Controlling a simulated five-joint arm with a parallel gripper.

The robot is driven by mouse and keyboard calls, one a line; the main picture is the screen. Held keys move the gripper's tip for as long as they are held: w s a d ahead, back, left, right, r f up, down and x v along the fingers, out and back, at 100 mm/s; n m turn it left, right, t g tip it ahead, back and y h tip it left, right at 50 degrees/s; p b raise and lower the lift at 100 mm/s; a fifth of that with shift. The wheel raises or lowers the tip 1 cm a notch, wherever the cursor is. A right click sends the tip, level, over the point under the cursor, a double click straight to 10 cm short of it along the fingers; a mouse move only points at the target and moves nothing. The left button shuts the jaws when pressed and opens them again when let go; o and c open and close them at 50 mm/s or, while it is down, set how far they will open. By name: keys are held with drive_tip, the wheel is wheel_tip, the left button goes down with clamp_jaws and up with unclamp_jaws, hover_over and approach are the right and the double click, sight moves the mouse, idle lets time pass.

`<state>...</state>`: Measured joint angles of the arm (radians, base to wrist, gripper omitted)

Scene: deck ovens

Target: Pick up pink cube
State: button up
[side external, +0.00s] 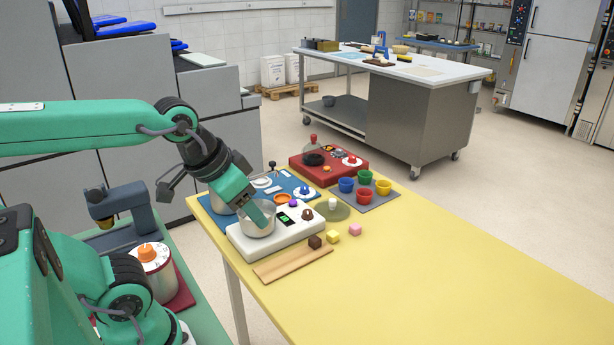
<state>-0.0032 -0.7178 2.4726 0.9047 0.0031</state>
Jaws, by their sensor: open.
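The white device (310,223) has a green display and knobs. A wooden board (290,265) lies before it. A lid with a white knob (332,207), colored cups on a grey mat (391,198) and a red unit (318,172) stand behind. The table's right front is clear.

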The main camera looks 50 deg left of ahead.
drive_tip(key=w+a+r+g, duration=0.1)
drive_tip(key=w+r+g, duration=0.1)
drive_tip(key=w, duration=0.8)
drive_tip(key=g, duration=0.4)
hover_over(354, 225)
drive_tip(key=f, duration=1.8)
drive_tip(key=shift+s+f, duration=0.2)
drive_tip(key=shift+w+f, duration=0.15)
drive_tip(key=shift+f, duration=0.15)
drive_tip(key=shift+f, duration=0.1)
drive_tip(key=shift+f, duration=1.2)
drive_tip(key=shift+f, duration=0.1)
